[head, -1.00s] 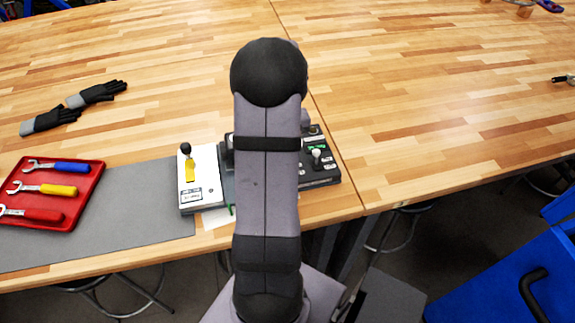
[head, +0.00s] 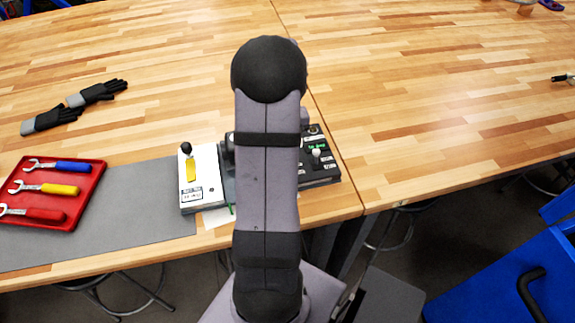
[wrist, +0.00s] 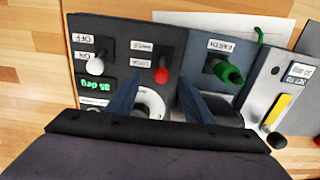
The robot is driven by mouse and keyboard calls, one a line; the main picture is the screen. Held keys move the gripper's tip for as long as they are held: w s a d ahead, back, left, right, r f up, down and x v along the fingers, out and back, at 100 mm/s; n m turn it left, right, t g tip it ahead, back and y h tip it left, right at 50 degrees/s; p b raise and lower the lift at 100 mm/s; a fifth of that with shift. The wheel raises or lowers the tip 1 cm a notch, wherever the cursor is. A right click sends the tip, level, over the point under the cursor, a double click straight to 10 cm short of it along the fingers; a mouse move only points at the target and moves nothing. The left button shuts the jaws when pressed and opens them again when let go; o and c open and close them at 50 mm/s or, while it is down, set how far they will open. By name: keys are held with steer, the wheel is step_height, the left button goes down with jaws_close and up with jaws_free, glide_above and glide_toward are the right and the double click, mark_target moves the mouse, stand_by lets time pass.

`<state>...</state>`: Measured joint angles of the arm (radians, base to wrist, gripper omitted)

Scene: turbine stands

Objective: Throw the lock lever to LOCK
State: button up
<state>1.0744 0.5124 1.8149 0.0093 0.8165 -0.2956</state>
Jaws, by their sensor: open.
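In the wrist view a dark panel (wrist: 120,30) carries a red-knobbed lever (wrist: 160,75) with two small labels beside it, too blurred to read surely. A white-knobbed lever (wrist: 95,66) stands between OFF and ON labels, and a green handle (wrist: 228,72) stands by an EARTH label. A white box (head: 208,190) has a black-knobbed lever (head: 186,148) with a yellow plate. I cannot tell surely which is the lock lever. My gripper (wrist: 158,84) is open, its blue fingers either side of the red knob in the picture. Contact cannot be told. The head view hides my gripper behind my arm.
A green display (wrist: 94,84) sits near the white knob. A pale ring (wrist: 150,104) shows between my fingers. A red tray (head: 88,205) with several wrenches lies on a grey mat (head: 140,200) at left, with gloves (head: 75,106) beyond. The right tabletop is largely clear.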

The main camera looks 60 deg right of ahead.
steer(key=shift+r+p, duration=2.8)
steer(key=shift+r, duration=0.6)
